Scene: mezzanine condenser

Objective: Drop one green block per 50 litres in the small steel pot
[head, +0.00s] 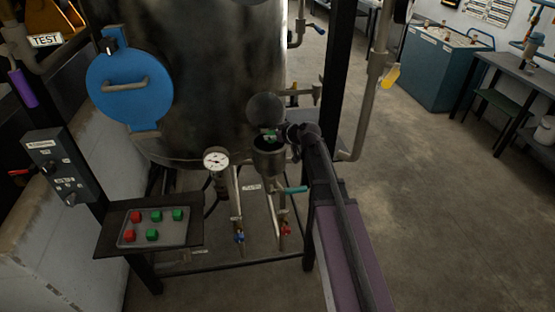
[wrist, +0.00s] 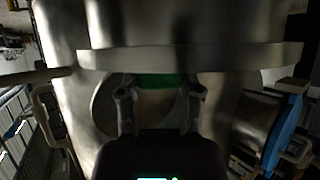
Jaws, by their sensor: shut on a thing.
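The small steel pot (head: 268,162) stands in front of the large steel tank, right of a round dial gauge. My gripper (head: 276,134) is over the pot's mouth, shut on a green block (head: 269,134). The same green block (wrist: 155,80) shows between the fingertips of my gripper (wrist: 157,92) in the wrist view. The block appears above the rim, and the pot's inside is hidden. A grey tray (head: 182,238) at the lower left holds several red and green blocks; one green block (head: 152,235) sits in its front row.
The large tank (head: 205,80) with a blue hatch (head: 128,92) fills the space behind the pot. The dial gauge (head: 216,160) is too small to read. Pipes with valves hang below, and a dark post (head: 335,85) stands on the right. Open floor lies further right.

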